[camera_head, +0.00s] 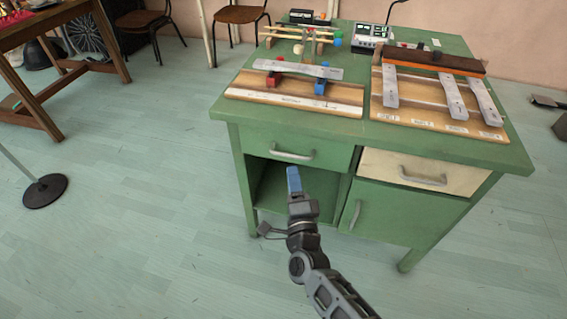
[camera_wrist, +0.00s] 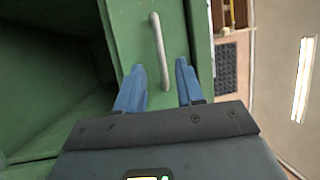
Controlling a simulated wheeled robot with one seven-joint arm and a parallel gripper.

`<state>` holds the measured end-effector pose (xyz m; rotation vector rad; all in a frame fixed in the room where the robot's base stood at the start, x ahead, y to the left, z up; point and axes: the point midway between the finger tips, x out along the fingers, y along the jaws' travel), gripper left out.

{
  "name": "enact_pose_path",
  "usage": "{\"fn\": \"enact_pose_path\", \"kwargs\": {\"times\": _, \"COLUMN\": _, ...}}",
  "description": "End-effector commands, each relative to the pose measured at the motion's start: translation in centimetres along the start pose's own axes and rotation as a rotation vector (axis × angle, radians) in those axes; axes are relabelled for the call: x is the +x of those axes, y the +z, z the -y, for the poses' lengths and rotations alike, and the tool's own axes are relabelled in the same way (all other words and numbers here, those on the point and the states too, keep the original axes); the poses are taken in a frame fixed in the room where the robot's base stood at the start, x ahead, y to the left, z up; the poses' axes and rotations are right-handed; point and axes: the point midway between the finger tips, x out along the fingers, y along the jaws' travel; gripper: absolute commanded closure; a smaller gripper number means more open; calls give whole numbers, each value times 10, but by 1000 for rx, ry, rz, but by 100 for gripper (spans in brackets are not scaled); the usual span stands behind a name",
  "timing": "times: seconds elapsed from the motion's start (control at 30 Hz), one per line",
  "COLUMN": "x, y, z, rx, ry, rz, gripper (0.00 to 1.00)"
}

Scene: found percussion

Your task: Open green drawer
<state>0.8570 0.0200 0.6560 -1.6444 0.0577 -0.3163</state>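The green drawer (camera_head: 270,146) is the left one under the top of the green desk. Its front looks flush with the desk, and it bears a curved pale metal handle (camera_head: 293,154). In the wrist view the handle (camera_wrist: 160,50) runs up the picture across the green drawer front (camera_wrist: 133,30). My gripper (camera_head: 293,180) is just in front of and a little below the handle in the head view. In the wrist view its two blue fingers (camera_wrist: 160,82) are apart, with the handle's near end between them. I cannot tell whether they touch it.
A cream drawer (camera_head: 400,172) with its own handle is to the right. Below it is a green cupboard door (camera_head: 385,210). An open compartment (camera_head: 270,190) lies under the green drawer. Wooden boards with metal bars (camera_head: 450,98) stand on the desktop.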

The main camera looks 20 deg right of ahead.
Motion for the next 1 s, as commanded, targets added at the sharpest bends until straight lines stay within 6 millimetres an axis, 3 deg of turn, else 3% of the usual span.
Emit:
{"fn": "enact_pose_path", "kwargs": {"times": 0.2, "x": 35, "y": -1, "z": 1, "rx": -1, "ry": -1, "rz": -1, "gripper": 63}}
{"fn": "enact_pose_path", "kwargs": {"times": 0.4, "x": 56, "y": 0, "z": 0, "rx": -3, "ry": 0, "rz": 0, "gripper": 63}}
{"fn": "enact_pose_path", "kwargs": {"times": 0.77, "x": 62, "y": 0, "z": 0, "rx": -3, "ry": 0, "rz": 1, "gripper": 63}}
{"fn": "enact_pose_path", "kwargs": {"times": 1.0, "x": 62, "y": 0, "z": 0, "rx": -3, "ry": 0, "rz": 1, "gripper": 85}}
